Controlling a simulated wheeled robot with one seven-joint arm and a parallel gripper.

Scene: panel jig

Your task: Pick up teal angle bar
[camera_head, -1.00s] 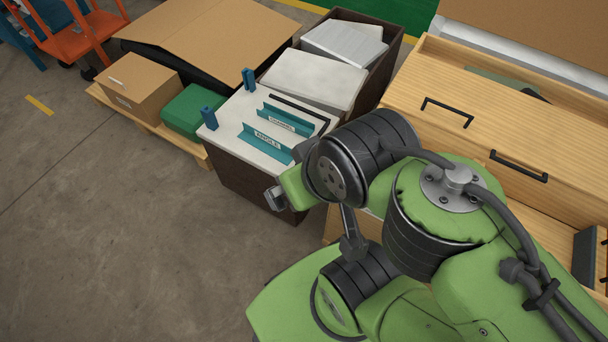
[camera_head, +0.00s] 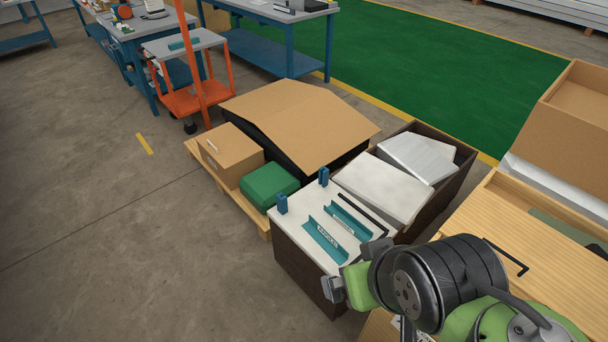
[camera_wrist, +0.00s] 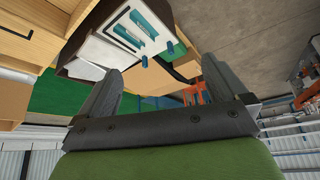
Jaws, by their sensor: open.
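Two long teal troughs lie side by side on a white-topped panel (camera_head: 290,215). The front trough (camera_head: 325,240) has a label that seems to read "ANGLE"; the rear trough (camera_head: 350,221) has another label. Another teal bar (camera_head: 184,44) lies on the grey top of an orange trolley, too small to tell its shape. The wrist view shows both troughs, one (camera_wrist: 128,37) left of the other (camera_wrist: 148,25). My gripper (camera_wrist: 160,88) is open, with nothing between its fingers.
Two blue posts (camera_head: 281,204) (camera_head: 324,176) stand at the panel's left edge. A black rod (camera_head: 363,213) lies behind the troughs. A green case (camera_head: 268,186) and cardboard box (camera_head: 231,155) sit on a pallet. The orange trolley (camera_head: 201,100) stands behind.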

